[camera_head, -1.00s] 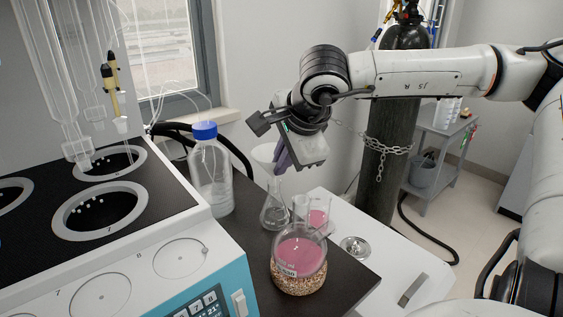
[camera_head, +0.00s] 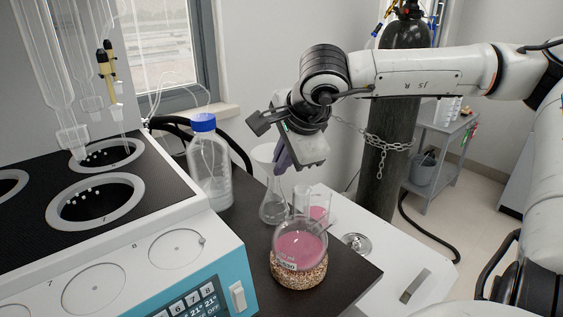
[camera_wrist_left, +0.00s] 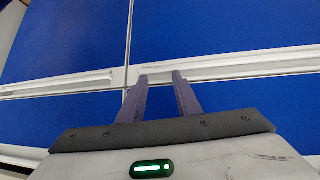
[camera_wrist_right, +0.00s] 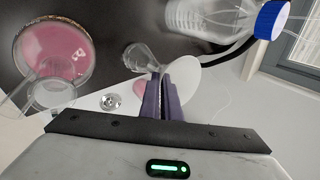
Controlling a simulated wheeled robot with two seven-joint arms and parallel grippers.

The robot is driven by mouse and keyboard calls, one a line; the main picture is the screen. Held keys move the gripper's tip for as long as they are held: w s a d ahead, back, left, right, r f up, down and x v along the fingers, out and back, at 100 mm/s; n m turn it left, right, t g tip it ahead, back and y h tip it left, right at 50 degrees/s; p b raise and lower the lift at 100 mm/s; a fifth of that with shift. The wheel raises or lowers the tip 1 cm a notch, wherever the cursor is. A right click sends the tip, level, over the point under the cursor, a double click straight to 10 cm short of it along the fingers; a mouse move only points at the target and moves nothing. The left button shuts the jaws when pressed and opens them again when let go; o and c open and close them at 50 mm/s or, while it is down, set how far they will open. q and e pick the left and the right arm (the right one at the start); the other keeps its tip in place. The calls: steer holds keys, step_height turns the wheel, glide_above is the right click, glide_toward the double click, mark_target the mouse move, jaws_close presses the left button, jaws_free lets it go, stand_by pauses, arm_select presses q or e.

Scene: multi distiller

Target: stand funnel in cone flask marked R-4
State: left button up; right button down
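A pale, translucent funnel (camera_head: 264,154) is at my right gripper (camera_head: 281,168), its wide mouth up and its narrow end toward a clear cone flask (camera_head: 272,208). Whether the stem is inside the neck I cannot tell. In the right wrist view, the purple fingers (camera_wrist_right: 160,76) are close together at the rim of the pale funnel (camera_wrist_right: 190,76), and the clear flask (camera_wrist_right: 143,58) lies just beyond. No R-4 mark can be read on it. My left gripper shows only in the left wrist view (camera_wrist_left: 160,76), fingers apart and empty, over a blue panelled surface.
A blue-capped bottle (camera_head: 209,172) stands left of the clear flask. A round flask with pink liquid (camera_head: 300,246) and a beaker with pink liquid (camera_head: 318,212) stand close in front and to the right. The distiller (camera_head: 150,225) fills the left. A chained gas cylinder (camera_head: 385,160) stands behind.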

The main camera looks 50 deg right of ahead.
arm_select(q)
steer(key=shift+f, duration=0.15)
arm_select(e)
steer(key=c, duration=1.9)
jaws_free()
steer(key=shift+f, duration=0.1)
